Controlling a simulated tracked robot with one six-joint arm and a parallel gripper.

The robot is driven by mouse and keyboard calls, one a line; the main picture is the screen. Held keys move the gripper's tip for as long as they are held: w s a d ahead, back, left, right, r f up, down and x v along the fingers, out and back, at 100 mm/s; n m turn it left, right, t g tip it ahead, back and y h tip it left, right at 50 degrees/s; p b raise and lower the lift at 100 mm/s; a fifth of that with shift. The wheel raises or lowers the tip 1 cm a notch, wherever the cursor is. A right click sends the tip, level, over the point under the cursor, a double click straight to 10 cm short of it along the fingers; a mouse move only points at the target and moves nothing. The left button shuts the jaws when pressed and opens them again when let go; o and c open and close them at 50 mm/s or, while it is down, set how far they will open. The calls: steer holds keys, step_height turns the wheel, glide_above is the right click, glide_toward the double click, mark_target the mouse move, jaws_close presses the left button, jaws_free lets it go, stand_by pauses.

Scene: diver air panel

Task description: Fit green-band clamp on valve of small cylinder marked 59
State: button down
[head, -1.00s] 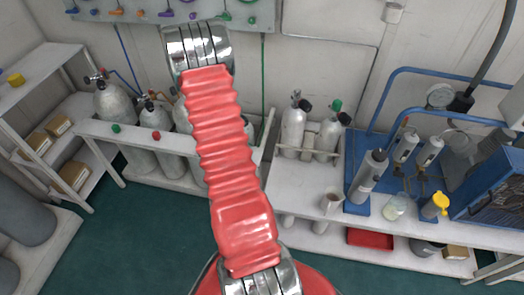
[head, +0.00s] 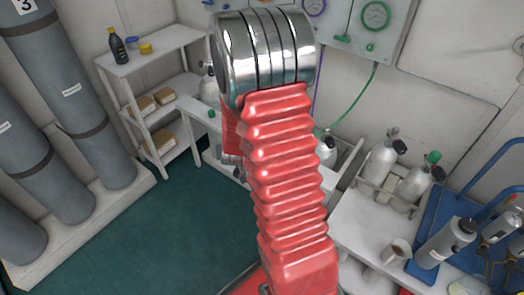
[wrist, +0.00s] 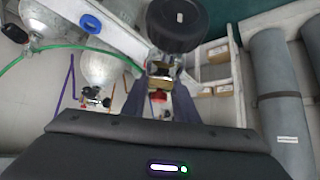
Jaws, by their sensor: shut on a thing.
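In the wrist view my gripper (wrist: 160,103) is shut on a metal and brass clamp (wrist: 160,70) with a large black knob (wrist: 180,25). A green hose (wrist: 100,52) runs from the left to the clamp. I cannot make out a green band on it. In the head view my arm hides the gripper and clamp. Two small pale cylinders stand in a rack at the right: one with a black knob (head: 380,163), one with a green-topped valve (head: 413,186). No number 59 is readable on either, and both are apart from my arm.
Tall grey cylinders (head: 85,120) stand at the left. Shelves (head: 150,58) hold bottles and boxes. The green floor (head: 190,225) between is clear.

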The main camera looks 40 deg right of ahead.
steer(key=w+a+r+n+t+y, duration=0.1)
steer(key=w+a+r+n+y, duration=0.2)
steer(key=a+r, duration=0.5)
steer(key=w+d+r+m+g+h, duration=0.1)
steer(key=d+r+m+h, duration=0.1)
steer(key=d, duration=0.7)
steer(key=w+d+r+m+g+h, duration=0.1)
steer(key=d+r+m+h, duration=0.15)
steer(key=d, duration=0.65)
steer(key=s+d+m+g+h, duration=0.1)
steer(key=s+d+m, duration=0.15)
steer(key=d, duration=0.55)
steer(key=s+d+m+g+h, duration=0.15)
steer(key=s+d, duration=0.25)
steer(key=d, duration=0.5)
steer(key=s+d+m+g, duration=0.5)
steer(key=s+d+m, duration=0.2)
steer(key=s+d, duration=0.8)
steer(key=s+d+m+g, duration=0.2)
steer(key=s+d, duration=0.2)
steer(key=s, duration=0.6)
steer(key=s+d+m+g+y, duration=0.1)
steer(key=s+d+m+g, duration=0.1)
steer(key=s, duration=0.8)
steer(key=shift+d+f+m, duration=0.35)
steer(key=shift+d+m, duration=0.3)
steer(key=shift+d, duration=0.35)
steer(key=shift+f, duration=0.2)
